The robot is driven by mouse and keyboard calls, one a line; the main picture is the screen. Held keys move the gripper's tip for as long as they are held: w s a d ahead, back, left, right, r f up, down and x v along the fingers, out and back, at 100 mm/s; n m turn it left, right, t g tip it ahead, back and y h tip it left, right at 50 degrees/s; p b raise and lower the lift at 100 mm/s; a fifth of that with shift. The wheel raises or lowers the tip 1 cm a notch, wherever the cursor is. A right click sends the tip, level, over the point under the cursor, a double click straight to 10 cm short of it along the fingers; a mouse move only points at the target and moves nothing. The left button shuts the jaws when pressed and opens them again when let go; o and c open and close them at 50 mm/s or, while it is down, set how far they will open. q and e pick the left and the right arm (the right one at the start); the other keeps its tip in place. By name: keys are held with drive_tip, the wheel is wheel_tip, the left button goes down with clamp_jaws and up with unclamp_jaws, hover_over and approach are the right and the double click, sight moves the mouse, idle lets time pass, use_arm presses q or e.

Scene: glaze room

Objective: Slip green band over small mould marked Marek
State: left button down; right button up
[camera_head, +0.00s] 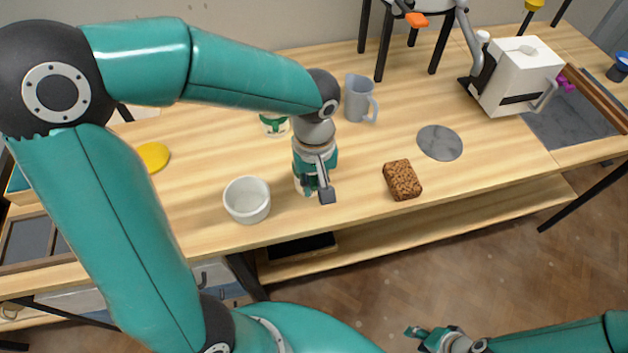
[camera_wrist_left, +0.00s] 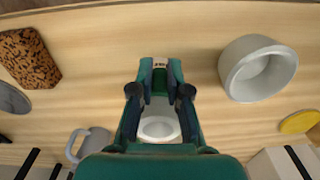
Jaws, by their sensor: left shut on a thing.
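My left gripper (camera_head: 318,190) points down over the front middle of the table. In the left wrist view its fingers (camera_wrist_left: 160,66) are closed in on a green piece (camera_wrist_left: 160,100), which looks like the green band; it is mostly hidden by the fingers. A small pale label with dark marks (camera_wrist_left: 160,63) shows at the fingertips, too small to read. A white round piece (camera_wrist_left: 158,128) shows between the fingers; I cannot tell whether the band is around it. A white container with a green mark (camera_head: 275,124) stands behind the gripper. My right gripper (camera_head: 432,338) is low at the bottom edge, its fingers unclear.
A white bowl (camera_head: 247,199) stands left of my left gripper. A brown speckled block (camera_head: 402,180) and a grey disc (camera_head: 440,143) lie to its right. A grey mug (camera_head: 359,99) stands behind, a yellow disc (camera_head: 153,157) lies left. A white machine (camera_head: 520,72) stands back right.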

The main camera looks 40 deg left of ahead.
use_arm(q)
drive_tip(key=shift+f+b, duration=0.5)
idle(0.3)
drive_tip(key=c, duration=1.1)
unclamp_jaws()
drive_tip(key=shift+o, duration=0.2)
drive_tip(key=shift+r, duration=0.2)
drive_tip(key=shift+r+p, duration=3.5)
drive_tip(key=shift+r, duration=0.9)
drive_tip(key=shift+s+f, duration=0.1)
